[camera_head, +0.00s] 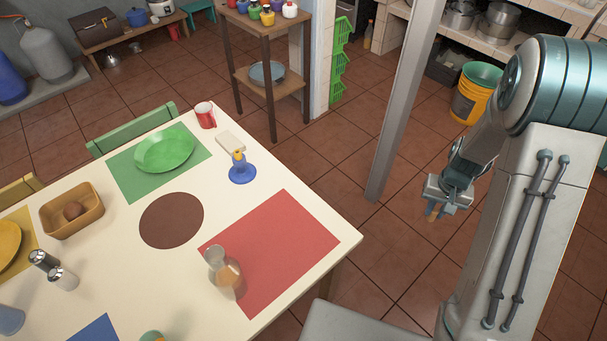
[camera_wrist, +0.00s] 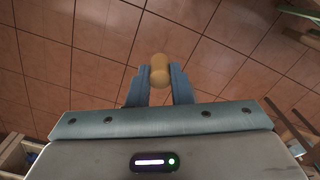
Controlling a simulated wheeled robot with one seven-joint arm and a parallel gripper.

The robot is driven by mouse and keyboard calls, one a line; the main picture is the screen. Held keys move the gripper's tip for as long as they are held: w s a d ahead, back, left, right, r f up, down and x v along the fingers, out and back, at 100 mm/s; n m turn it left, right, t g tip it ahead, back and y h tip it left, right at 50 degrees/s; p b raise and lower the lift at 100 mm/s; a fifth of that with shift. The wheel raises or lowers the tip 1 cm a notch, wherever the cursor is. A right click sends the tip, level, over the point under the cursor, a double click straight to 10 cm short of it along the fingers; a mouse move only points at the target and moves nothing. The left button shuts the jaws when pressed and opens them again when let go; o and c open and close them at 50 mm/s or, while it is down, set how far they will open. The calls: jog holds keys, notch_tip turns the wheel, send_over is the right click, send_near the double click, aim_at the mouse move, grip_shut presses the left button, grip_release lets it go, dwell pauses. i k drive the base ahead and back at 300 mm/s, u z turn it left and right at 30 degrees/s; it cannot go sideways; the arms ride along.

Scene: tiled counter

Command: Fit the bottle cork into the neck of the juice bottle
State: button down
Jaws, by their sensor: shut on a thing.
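The bottle cork (camera_wrist: 159,68) is a small tan cylinder held between the two fingers of my gripper (camera_wrist: 160,86) in the wrist view. In the head view my gripper (camera_head: 436,210) is at the right, above the tiled floor and away from the table, with a bit of the cork (camera_head: 432,213) showing below it. The likely juice bottle is a clear glass vessel (camera_head: 217,257) with amber contents low in it. It stands at the left edge of the red placemat (camera_head: 285,245). Its neck is hard to make out.
The white table (camera_head: 300,195) also carries a blue candle holder (camera_head: 242,173), a red mug (camera_head: 205,115), a green plate (camera_head: 165,149), a wooden bowl (camera_head: 72,213) and shakers (camera_head: 63,278). A grey post (camera_head: 400,110) rises between the table and my arm. The red placemat's right part is clear.

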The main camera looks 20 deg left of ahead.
aim_at(216, 258)
jog(key=z, duration=0.2)
jog(key=i, duration=0.25)
jog(key=u, duration=1.85)
